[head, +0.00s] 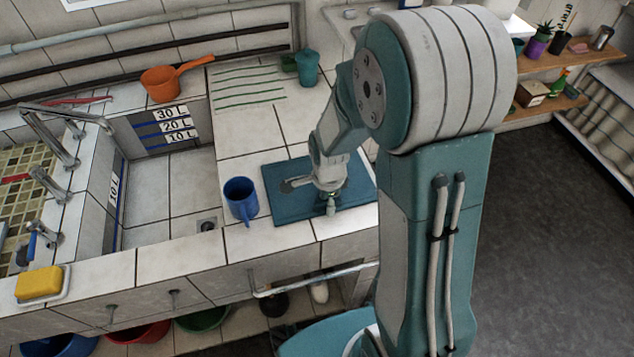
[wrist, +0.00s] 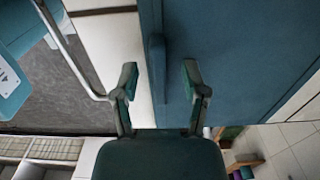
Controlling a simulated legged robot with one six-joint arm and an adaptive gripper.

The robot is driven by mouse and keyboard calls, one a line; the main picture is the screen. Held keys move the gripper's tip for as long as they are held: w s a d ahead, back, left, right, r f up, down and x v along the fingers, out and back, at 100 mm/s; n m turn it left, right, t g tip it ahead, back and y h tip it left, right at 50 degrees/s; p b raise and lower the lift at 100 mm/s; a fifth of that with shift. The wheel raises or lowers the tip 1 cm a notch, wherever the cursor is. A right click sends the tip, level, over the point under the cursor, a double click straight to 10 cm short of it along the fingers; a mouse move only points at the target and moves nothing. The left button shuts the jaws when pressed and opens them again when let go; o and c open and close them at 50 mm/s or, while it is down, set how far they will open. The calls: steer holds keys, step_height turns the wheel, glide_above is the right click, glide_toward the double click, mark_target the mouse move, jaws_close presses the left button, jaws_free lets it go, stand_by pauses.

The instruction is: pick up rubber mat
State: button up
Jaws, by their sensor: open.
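The rubber mat is a flat dark blue rectangle (head: 283,207) lying on the white tiled counter, right of the blue mug. It fills much of the right side of the wrist view (wrist: 250,60). My gripper (head: 328,200) is low over the mat, toward its front edge. In the wrist view, my gripper (wrist: 160,78) has its two fingers apart, with a raised blue strip at the mat's edge between them. The left finger is over white tile and the right finger over the mat. I cannot tell whether the fingertips touch anything.
A blue mug (head: 241,200) stands close to the mat's left side. An orange dipper (head: 165,82) and a teal cup (head: 307,68) stand farther back. A sunken tiled basin (head: 160,190) is on the left. A metal rail (head: 315,279) runs along the counter front.

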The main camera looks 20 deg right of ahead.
steer(key=shift+d+f, duration=0.2)
steer(key=shift+d, duration=0.1)
steer(key=shift+s+a, duration=0.1)
jaws_close()
